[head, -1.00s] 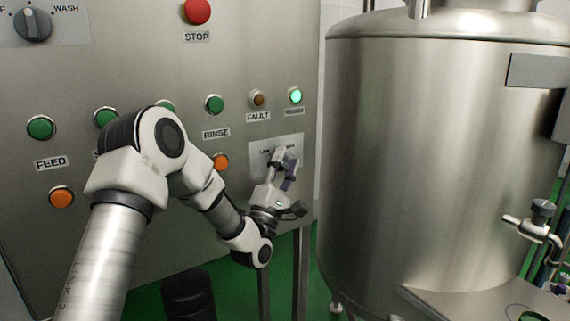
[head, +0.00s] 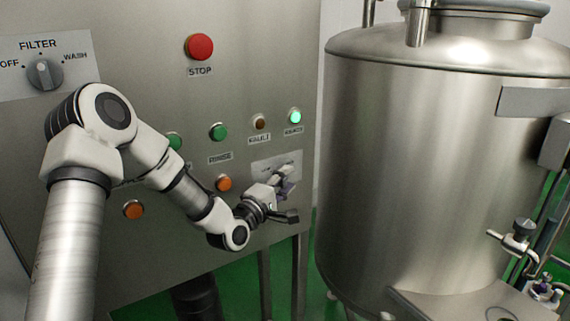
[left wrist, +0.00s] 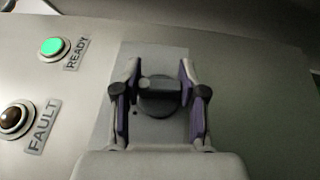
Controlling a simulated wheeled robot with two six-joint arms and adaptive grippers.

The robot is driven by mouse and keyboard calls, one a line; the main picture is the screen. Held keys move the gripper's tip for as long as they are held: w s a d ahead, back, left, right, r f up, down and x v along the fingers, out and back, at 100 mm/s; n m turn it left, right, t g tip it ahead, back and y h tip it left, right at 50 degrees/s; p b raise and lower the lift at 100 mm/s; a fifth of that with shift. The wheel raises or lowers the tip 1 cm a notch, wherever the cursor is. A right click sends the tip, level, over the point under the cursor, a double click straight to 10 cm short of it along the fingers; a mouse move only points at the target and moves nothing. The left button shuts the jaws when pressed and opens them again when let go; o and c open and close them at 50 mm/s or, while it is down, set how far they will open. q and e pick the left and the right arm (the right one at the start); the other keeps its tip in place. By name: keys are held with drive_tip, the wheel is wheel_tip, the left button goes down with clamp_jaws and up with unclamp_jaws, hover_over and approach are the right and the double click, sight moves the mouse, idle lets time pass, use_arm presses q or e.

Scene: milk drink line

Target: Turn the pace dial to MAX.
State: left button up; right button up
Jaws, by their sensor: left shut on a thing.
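The pace dial (left wrist: 160,98) is a dark round knob with a raised grip bar, on a light plate (head: 262,167) at the lower right of the steel panel. My left gripper (head: 284,180) is at this plate, its fingers pointing at the panel. In the left wrist view my left gripper (left wrist: 160,82) has one purple-padded finger on each side of the knob and is shut on it. The dial's scale and MAX mark cannot be read in either view. In the head view the fingers hide the knob. My right gripper is not in view.
A green-lit READY lamp (left wrist: 53,47) and an unlit FAULT lamp (left wrist: 14,119) are beside the dial plate. A red STOP button (head: 199,47) and FILTER dial (head: 45,73) are higher up. A large steel tank (head: 415,170) stands close on the right.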

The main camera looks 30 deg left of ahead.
use_arm(q)
drive_tip(key=m+g+p, duration=0.1)
drive_tip(key=g+p, duration=0.3)
drive_tip(key=p, duration=0.3)
drive_tip(key=m+g+y+p, duration=0.1)
drive_tip(key=m+g+p, duration=0.1)
drive_tip(key=g+p, duration=0.2)
drive_tip(key=shift+r+p, duration=0.2)
drive_tip(key=shift+p, duration=1.55)
drive_tip(key=shift+f+g+p, duration=0.15)
drive_tip(key=shift+g+p, duration=0.35)
drive_tip(key=shift+p, duration=0.15)
drive_tip(key=shift+f+g+p, duration=0.2)
drive_tip(key=shift+g+p, duration=0.1)
drive_tip(key=o, duration=1.2)
